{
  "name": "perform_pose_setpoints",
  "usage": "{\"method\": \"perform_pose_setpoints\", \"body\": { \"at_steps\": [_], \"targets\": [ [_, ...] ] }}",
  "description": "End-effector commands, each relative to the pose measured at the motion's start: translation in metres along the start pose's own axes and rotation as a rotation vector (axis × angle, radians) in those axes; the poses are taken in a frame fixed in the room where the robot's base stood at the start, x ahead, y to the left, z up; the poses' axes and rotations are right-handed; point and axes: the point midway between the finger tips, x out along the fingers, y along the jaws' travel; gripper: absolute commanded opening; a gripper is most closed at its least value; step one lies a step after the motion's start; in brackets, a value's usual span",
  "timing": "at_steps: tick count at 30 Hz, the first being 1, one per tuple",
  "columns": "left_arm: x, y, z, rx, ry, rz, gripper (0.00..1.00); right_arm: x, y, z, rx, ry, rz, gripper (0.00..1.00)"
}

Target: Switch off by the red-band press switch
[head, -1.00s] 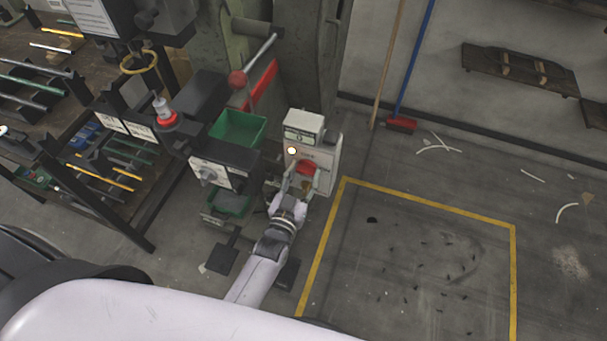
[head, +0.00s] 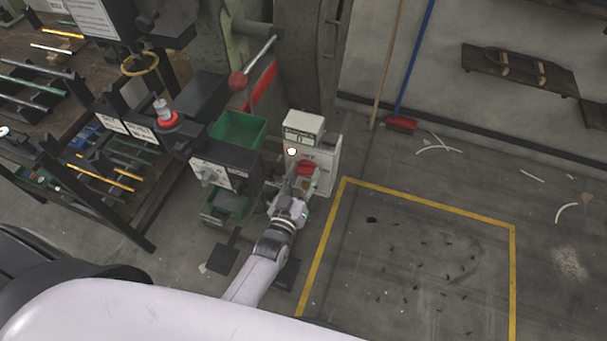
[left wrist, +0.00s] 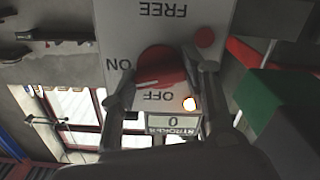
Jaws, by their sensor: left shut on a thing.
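The switch box (head: 324,160) is pale grey and stands beside the press, which carries a red band (head: 262,86). Its red knob (head: 307,168) is partly hidden by my left gripper (head: 293,183). In the left wrist view the box is upside down, with FREE, ON and OFF printed around the red knob (left wrist: 163,68). The knob's white mark points between ON and OFF. My left gripper (left wrist: 163,84) is shut on the knob, one finger on each side. A lamp (left wrist: 189,104) glows near OFF, and the counter (left wrist: 174,122) reads 0. My right gripper is not in view.
A green bin (head: 238,130) and a dark control box (head: 220,165) stand just left of the switch box. A red-balled lever (head: 238,81) is above. Yellow floor tape (head: 430,202) bounds mostly clear floor to the right.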

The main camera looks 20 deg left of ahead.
Motion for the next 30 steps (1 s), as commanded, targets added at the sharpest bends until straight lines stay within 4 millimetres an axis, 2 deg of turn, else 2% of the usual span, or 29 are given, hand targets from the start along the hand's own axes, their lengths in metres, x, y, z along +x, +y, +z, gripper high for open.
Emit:
{"method": "perform_pose_setpoints", "body": {
  "at_steps": [14, 30],
  "targets": [
    [0.000, 0.000, 0.001, -0.455, -0.001, 0.000, 0.15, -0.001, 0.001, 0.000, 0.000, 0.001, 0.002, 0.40],
    [0.000, -0.001, 0.002, -0.960, -0.001, 0.000, 0.15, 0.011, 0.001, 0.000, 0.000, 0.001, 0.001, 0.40]
  ]
}}
